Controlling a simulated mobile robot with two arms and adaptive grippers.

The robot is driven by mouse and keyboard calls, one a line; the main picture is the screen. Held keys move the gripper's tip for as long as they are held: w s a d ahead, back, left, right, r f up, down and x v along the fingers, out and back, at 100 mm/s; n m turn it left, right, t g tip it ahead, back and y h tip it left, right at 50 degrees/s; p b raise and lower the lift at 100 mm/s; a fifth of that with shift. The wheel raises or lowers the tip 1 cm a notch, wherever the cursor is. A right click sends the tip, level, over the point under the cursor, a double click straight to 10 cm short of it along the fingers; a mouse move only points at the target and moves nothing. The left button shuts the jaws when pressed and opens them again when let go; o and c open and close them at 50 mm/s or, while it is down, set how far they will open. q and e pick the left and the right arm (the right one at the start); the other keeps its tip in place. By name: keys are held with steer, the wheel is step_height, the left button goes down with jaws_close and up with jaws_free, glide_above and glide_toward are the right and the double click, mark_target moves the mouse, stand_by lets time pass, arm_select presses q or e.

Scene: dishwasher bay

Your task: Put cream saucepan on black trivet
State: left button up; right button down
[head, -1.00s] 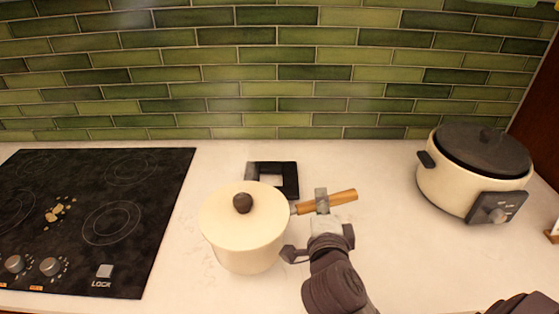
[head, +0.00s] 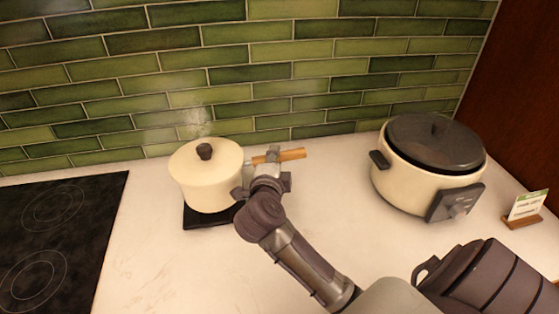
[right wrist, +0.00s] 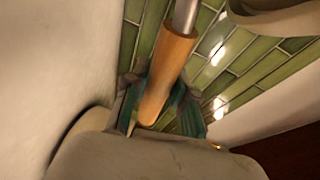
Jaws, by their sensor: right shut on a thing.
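The cream saucepan (head: 208,186), with its lid and dark knob on, is upright at the back of the counter in the head view. The black trivet (head: 193,222) is under it, mostly hidden, with its front edge showing. I cannot tell whether the pan touches the trivet or hovers just above it. My right gripper (head: 268,158) is shut on the pan's wooden handle (head: 293,154). The handle (right wrist: 166,75) also shows between the fingers of my right gripper (right wrist: 163,112) in the right wrist view. My left gripper is not in view.
A black cooktop (head: 55,235) lies at the left. A cream cooker (head: 405,183) with a dark lid stands to the right, beyond the handle. A small card stand (head: 525,208) is at the far right. The green tiled wall (head: 220,85) is close behind the pan.

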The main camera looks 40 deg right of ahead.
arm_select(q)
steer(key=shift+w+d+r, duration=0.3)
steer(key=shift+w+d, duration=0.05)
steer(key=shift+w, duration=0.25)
arm_select(e)
steer(key=w+f, duration=0.3)
steer(key=f, duration=0.2)
steer(key=shift+d+f, duration=0.25)
steer(key=shift+d, duration=0.15)
steer(key=c, duration=1.1)
jaws_free()
steer(key=shift+f, duration=0.2)
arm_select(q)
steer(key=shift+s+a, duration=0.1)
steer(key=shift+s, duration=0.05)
arm_select(e)
steer(key=shift+o, duration=0.8)
steer(key=shift+r, duration=0.1)
